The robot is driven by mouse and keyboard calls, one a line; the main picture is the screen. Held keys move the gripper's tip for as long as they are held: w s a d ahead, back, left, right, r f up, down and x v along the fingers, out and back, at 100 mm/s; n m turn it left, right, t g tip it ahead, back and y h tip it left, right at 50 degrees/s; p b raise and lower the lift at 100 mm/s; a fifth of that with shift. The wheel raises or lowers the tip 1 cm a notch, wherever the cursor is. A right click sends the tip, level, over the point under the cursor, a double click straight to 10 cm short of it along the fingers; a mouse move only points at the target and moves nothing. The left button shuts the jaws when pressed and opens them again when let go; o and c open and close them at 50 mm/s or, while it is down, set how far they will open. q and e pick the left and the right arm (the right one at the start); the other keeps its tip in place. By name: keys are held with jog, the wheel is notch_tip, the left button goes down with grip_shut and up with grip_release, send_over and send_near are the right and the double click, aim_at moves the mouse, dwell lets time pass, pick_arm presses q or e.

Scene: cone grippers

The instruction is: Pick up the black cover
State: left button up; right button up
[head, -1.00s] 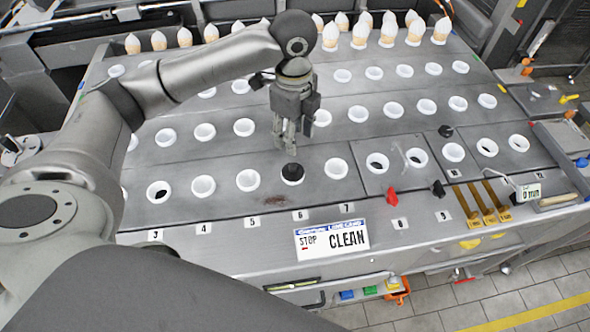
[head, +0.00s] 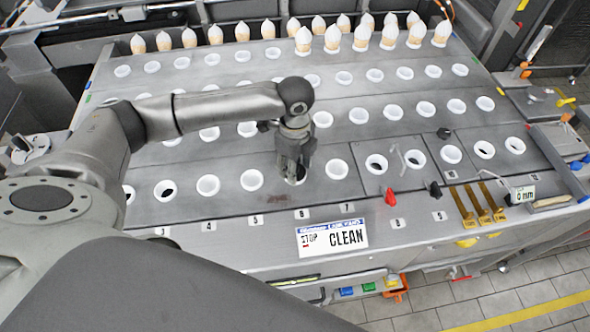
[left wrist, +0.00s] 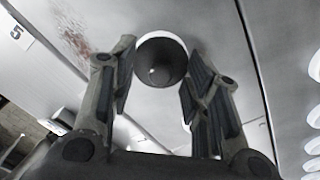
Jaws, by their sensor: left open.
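The black cover (left wrist: 160,68) is a dark, round, smooth piece inside a white ring in the left wrist view. In the head view it is mostly hidden by my left gripper, at the white ring (head: 301,181) behind label 6. My left gripper (head: 293,178) points down over that ring. Its two fingers (left wrist: 160,50) are open, one on each side of the cover in the left wrist view, with gaps between them and it. My right gripper is not in view.
Rows of white rings cover the grey worktop (head: 230,222). Several white-topped cones (head: 304,42) stand at the back. A second black piece (head: 444,133) lies farther right. Red (head: 390,196) and black (head: 435,189) knobs and brass levers (head: 482,205) stand near the front edge.

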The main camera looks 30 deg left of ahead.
pick_arm(q)
jog(key=shift+c, duration=0.3)
jog(key=c, duration=0.9)
jog(key=shift+r, duration=0.15)
